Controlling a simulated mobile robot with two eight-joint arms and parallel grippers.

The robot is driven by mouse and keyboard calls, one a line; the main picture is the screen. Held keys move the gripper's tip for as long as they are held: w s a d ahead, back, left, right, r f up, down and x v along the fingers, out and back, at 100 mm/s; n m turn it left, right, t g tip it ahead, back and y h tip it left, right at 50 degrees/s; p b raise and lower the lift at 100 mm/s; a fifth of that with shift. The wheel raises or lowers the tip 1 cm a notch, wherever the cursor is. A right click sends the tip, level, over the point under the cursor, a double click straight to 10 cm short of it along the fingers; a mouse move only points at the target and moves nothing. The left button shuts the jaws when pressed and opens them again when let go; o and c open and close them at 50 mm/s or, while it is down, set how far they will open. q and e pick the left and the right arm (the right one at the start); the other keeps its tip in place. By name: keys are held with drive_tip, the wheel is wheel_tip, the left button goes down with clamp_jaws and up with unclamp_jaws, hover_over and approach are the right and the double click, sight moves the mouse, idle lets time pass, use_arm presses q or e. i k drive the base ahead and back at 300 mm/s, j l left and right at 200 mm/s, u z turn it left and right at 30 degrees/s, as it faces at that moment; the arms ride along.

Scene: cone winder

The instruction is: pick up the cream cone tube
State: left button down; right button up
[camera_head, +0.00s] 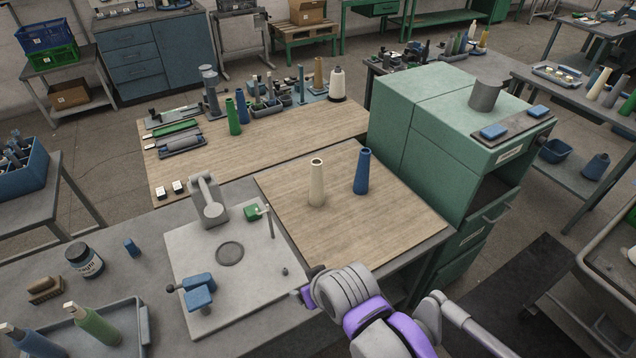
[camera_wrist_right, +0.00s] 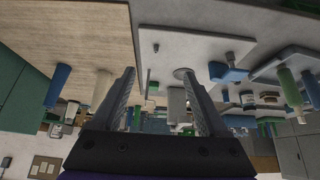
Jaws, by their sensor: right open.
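The cream cone tube (camera_head: 317,184) stands upright on a light wooden board (camera_head: 400,215) in the head view. A blue cone tube (camera_head: 362,172) stands upright to its right, apart from it. In the right wrist view, the cream cone tube (camera_wrist_right: 102,86) shows left of my fingers, and the blue cone tube (camera_wrist_right: 57,84) shows farther left. My right gripper (camera_wrist_right: 156,74) is open with nothing between its fingers. In the head view, my right arm comes in from the bottom, nearer than the board and apart from the tube; its fingers are hidden there. My left gripper is out of view.
A winder with a grey base plate (camera_head: 187,247) stands left of the board. A green cabinet (camera_head: 440,150) stands close on the right. Behind is a wooden surface (camera_head: 270,140) with a green cone tube (camera_head: 233,117) and several tools. The board around the two tubes is clear.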

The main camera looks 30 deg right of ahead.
sight(317, 197)
drive_tip(key=l+u, duration=0.2)
drive_tip(key=u, duration=0.25)
drive_tip(key=l+u, duration=0.25)
drive_tip(key=u, duration=0.2)
drive_tip(key=k+l+u, duration=0.15)
drive_tip(key=l, duration=0.2)
drive_tip(key=k+l+u, duration=0.1)
drive_tip(key=l, duration=0.25)
drive_tip(key=k+l+u, duration=0.15)
drive_tip(key=i+l, duration=0.1)
drive_tip(key=l, duration=0.8)
